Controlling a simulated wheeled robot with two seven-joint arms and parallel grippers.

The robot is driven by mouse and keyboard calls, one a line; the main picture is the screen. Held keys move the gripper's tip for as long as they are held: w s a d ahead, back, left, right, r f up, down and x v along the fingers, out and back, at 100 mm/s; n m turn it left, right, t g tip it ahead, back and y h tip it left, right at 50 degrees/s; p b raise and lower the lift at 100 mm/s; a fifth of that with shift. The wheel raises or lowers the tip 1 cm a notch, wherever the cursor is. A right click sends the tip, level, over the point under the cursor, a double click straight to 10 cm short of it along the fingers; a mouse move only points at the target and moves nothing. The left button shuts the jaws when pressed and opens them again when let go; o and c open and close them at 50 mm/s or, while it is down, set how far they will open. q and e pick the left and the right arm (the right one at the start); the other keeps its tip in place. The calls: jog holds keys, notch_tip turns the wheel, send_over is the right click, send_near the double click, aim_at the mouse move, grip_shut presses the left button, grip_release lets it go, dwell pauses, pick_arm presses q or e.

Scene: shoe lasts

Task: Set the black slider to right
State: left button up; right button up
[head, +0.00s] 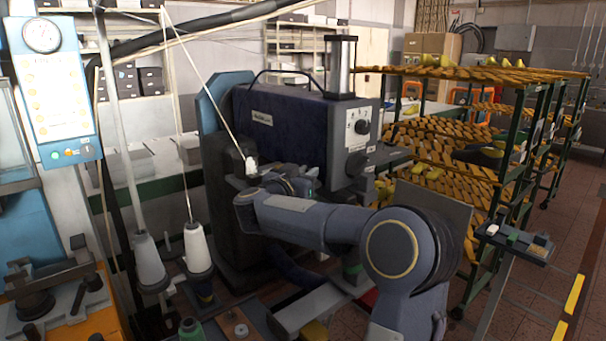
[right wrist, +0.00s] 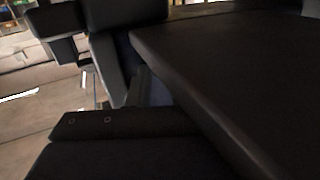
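The dark blue machine (head: 290,125) stands in the middle of the head view, with a grey control face (head: 352,140) carrying dark knobs. I cannot pick out the black slider with certainty in either view. My right arm reaches in front of the machine, and my right gripper (head: 300,184) is close to its lower front, small and partly hidden by the arm. In the right wrist view a broad dark surface (right wrist: 230,75) fills the right side, very close. Whether the fingers are open or shut does not show. My left gripper is not in view.
White thread cones (head: 197,250) stand at lower left, with thread running up past the machine. A blue and white panel with a gauge (head: 55,85) is at far left. Racks of yellow-brown shoe lasts (head: 450,130) stand behind at right. Red floor (head: 545,265) is open at far right.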

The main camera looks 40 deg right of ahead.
jog(key=o, duration=0.4)
jog(key=shift+d, duration=0.15)
jog(key=shift+c, duration=0.2)
jog(key=b+v, duration=0.1)
jog(key=v, duration=0.7)
